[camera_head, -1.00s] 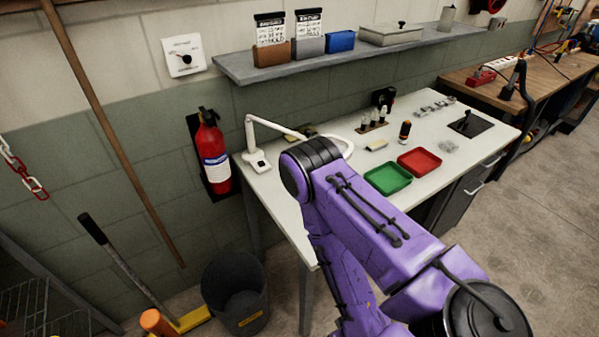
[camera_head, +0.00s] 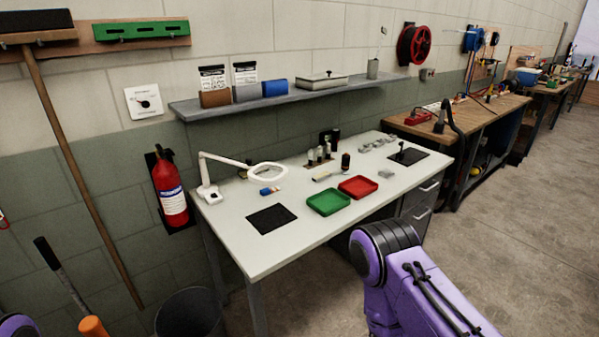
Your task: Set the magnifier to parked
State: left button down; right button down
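The magnifier (camera_head: 268,171) is a white ring lens on a jointed white arm. Its base (camera_head: 209,193) stands at the left end of the white bench (camera_head: 232,228). The arm rises from the base and reaches right, so the ring hangs over the back left of the bench top. A purple link of my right arm (camera_head: 410,275) shows at the lower right, in front of the bench and apart from the magnifier. A small purple part of mine shows at the lower left corner. Neither gripper's fingers are in view.
A black mat (camera_head: 271,218), a green tray (camera_head: 328,202), a red tray (camera_head: 358,186) and a blue-and-orange item (camera_head: 269,190) lie on the bench. A fire extinguisher (camera_head: 171,190) hangs left of it. A shelf (camera_head: 290,100) runs above. Floor is open at right.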

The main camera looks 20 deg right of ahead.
aim_at(253, 170)
jog(key=z, duration=0.3)
jog(key=i, duration=1.1)
jog(key=u, duration=0.1)
jog(key=k, duration=0.4)
jog(key=z, duration=1.15)
